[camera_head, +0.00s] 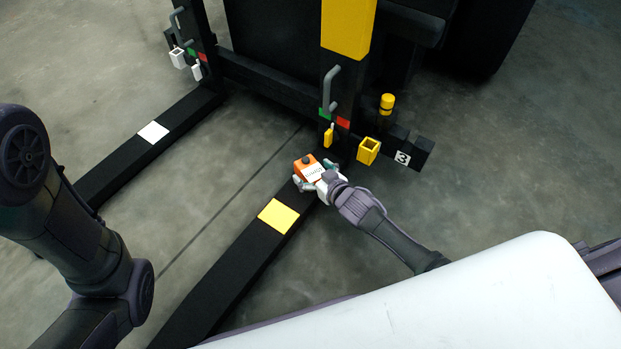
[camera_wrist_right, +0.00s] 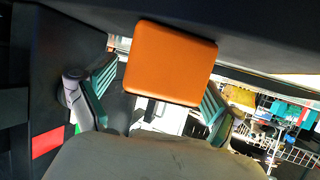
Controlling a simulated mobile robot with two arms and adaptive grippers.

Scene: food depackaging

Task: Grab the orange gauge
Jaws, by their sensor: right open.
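The orange gauge (camera_head: 309,168) is a small box with a dark knob and a white labelled face. In the head view it is at the dark beam near the black stand. My right gripper (camera_head: 318,176) is at the gauge, its fingers on either side of it. In the right wrist view the gauge (camera_wrist_right: 171,62) shows as a plain orange face between the two green-padded fingers of my right gripper (camera_wrist_right: 155,100). The fingers are spread, with a gap visible on the left side; contact on the right cannot be told. My left gripper is out of view; only my left arm shows.
A yellow square (camera_head: 278,215) marks the dark beam in front of the gauge. A yellow open holder (camera_head: 368,151), a yellow cylinder (camera_head: 387,102) and a "3" plate (camera_head: 402,158) are on the stand to the right. Bare floor lies between the two beams.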

